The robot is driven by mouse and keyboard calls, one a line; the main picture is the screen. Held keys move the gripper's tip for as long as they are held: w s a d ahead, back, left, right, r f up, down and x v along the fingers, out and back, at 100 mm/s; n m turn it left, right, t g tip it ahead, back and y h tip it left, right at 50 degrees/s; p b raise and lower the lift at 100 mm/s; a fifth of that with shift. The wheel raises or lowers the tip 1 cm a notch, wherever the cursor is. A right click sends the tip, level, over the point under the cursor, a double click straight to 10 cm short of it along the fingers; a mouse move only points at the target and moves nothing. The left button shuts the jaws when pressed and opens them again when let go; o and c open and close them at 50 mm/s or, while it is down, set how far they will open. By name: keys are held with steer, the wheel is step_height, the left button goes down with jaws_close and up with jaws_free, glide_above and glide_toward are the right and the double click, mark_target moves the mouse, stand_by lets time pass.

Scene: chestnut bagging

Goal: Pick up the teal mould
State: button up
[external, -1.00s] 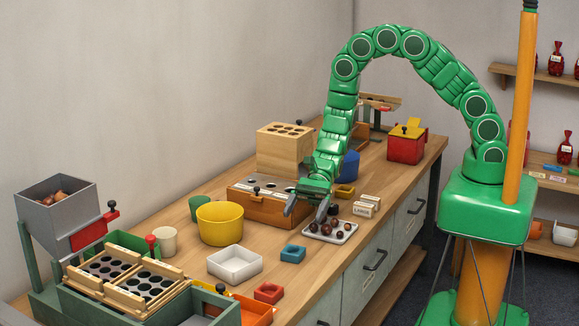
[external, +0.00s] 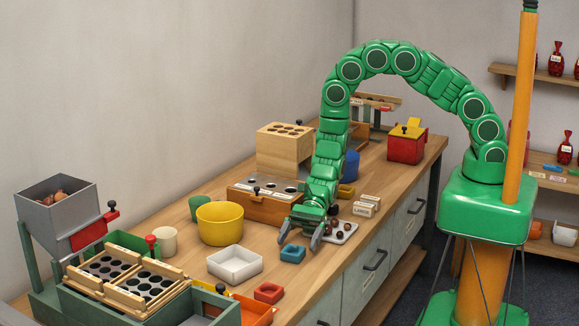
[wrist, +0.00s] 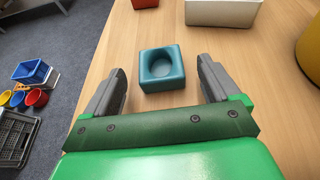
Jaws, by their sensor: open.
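The teal mould (external: 293,254) is a small square block with a round hollow, lying on the wooden bench. In the wrist view the teal mould (wrist: 160,82) sits ahead of and between my two fingers, closer to the left one. My gripper (external: 299,241) is open and empty, pointing down just beside the mould in the external view. In the wrist view my gripper (wrist: 160,85) shows both grey fingers spread wide, apart from the mould.
A white tray (external: 236,276) and a red mould (external: 268,293) lie near the teal mould. A yellow bowl (external: 220,240) stands further left. A tray of chestnuts (external: 352,228) is partly behind my gripper. Bare bench surrounds the mould.

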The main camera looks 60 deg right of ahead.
mark_target(293, 253)
steer(key=shift+x, duration=1.35)
steer(key=c, duration=1.1)
